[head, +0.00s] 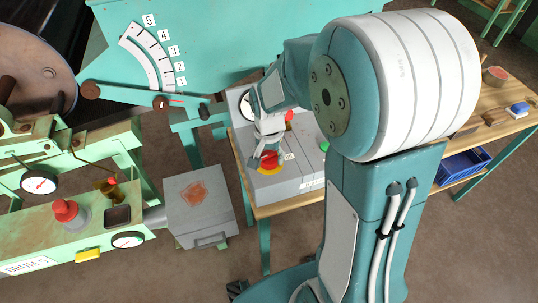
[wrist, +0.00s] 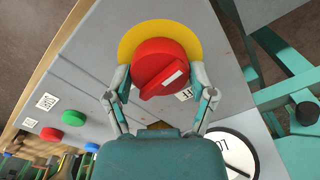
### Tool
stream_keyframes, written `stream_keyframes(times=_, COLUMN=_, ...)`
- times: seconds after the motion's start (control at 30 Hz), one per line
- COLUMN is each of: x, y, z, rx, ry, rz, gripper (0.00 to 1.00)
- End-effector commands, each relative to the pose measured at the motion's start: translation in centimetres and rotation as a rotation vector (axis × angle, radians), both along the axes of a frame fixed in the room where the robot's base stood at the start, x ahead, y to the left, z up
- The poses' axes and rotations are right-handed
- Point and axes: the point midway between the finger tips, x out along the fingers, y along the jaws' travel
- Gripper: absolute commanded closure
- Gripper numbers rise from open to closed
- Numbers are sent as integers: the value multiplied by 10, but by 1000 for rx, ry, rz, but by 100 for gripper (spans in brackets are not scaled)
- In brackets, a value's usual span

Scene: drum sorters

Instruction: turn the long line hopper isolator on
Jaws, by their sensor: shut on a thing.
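A red rotary isolator knob (head: 269,159) on a yellow disc (head: 267,171) sits on a grey control box on the wooden bench. In the wrist view the red knob (wrist: 158,62) has a raised grip with a white pointer stripe, slanted between up and right in the picture. The yellow disc (wrist: 160,28) shows behind it. My gripper (wrist: 161,80) has one finger on each side of the knob and is shut on it. In the head view my gripper (head: 266,146) reaches down over the knob and partly hides it. Small labels beside the knob are partly covered.
The grey box (head: 286,187) also carries a green button (head: 323,145), a red button (head: 289,116) and a round gauge (head: 245,105). A lever with a numbered scale (head: 150,55) stands behind. Another red knob (head: 66,210) is on the green machine at left.

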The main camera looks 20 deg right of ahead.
Motion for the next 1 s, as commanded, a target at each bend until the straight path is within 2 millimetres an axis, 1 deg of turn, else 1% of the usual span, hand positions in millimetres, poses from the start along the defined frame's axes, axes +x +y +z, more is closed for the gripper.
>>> stream_keyframes(times=0.2, x=-1, y=1, z=-2, rx=1, ry=5, rz=-35, gripper=76)
stream_keyframes(times=0.57, x=-2, y=1, z=-2, rx=2, ry=6, rz=-38, gripper=76)
stream_keyframes(times=0.6, x=-2, y=1, z=-2, rx=2, ry=6, rz=-38, gripper=24)
stream_keyframes(times=0.63, x=-2, y=1, z=-2, rx=1, ry=5, rz=-37, gripper=11)
stream_keyframes(times=0.67, x=-1, y=1, z=-2, rx=1, ry=5, rz=-37, gripper=0)
stream_keyframes(times=1.0, x=-1, y=0, z=-1, rx=0, ry=2, rz=-37, gripper=0)
